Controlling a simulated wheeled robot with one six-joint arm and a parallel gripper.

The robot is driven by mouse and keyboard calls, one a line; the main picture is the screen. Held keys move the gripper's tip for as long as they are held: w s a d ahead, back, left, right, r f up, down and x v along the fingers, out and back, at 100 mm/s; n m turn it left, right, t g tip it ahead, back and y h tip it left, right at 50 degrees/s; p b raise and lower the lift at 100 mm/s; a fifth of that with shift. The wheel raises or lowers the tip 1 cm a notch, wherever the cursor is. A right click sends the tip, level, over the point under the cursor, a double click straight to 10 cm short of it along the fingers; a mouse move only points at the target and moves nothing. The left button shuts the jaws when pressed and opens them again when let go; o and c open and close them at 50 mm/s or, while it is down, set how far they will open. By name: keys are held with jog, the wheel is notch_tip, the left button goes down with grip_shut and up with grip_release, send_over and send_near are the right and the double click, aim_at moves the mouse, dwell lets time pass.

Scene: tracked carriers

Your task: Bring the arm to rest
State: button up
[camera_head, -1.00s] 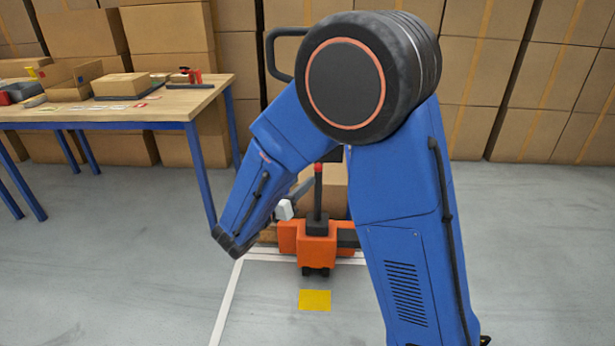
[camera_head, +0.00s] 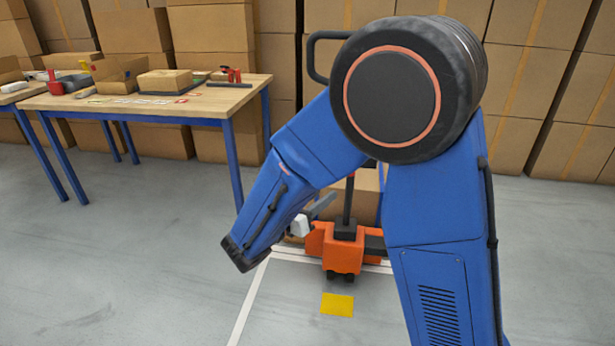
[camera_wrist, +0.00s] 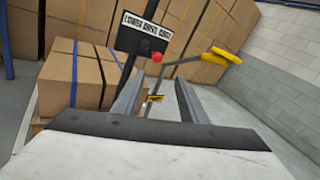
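My arm is bent in front of the head camera, and its wrist points down and left. My gripper (camera_wrist: 158,98) is open in the wrist view, its two grey fingers apart with nothing held between them. In the head view a grey finger shows beside the wrist, in front of an orange carrier (camera_head: 343,258). The carrier has a black mast and stands on the floor, partly hidden by my arm. In the wrist view a black sign (camera_wrist: 143,35) starting with "LOWER" and a red knob (camera_wrist: 157,57) are beyond the fingers.
A wooden table (camera_head: 232,98) with boxes and tools stands at the left. Stacked cartons (camera_head: 545,90) line the back. A yellow floor patch (camera_head: 337,304) lies before the carrier. A yellow-ended bar (camera_wrist: 226,55) shows in the wrist view. The left floor is clear.

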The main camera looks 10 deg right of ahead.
jog(key=s+d+m+g+y, duration=0.1)
jog(key=s+d+m+g, duration=0.45)
jog(key=d, duration=0.35)
jog(key=s+d+m+g+y, duration=0.1)
jog(key=s+d+m+g, duration=0.3)
jog(key=s+d+m, duration=0.4)
jog(key=s+d+m+g+y, duration=0.1)
jog(key=s+d+m+y, duration=0.4)
jog(key=s, duration=0.4)
jog(key=s+a+r+m+t+y, duration=0.2)
jog(key=s+a+m+y, duration=0.3)
jog(key=m, duration=0.5)
jog(key=shift+s+a+r+t+y, duration=0.3)
jog(key=shift+s+t+y, duration=0.4)
jog(key=shift+t, duration=0.15)
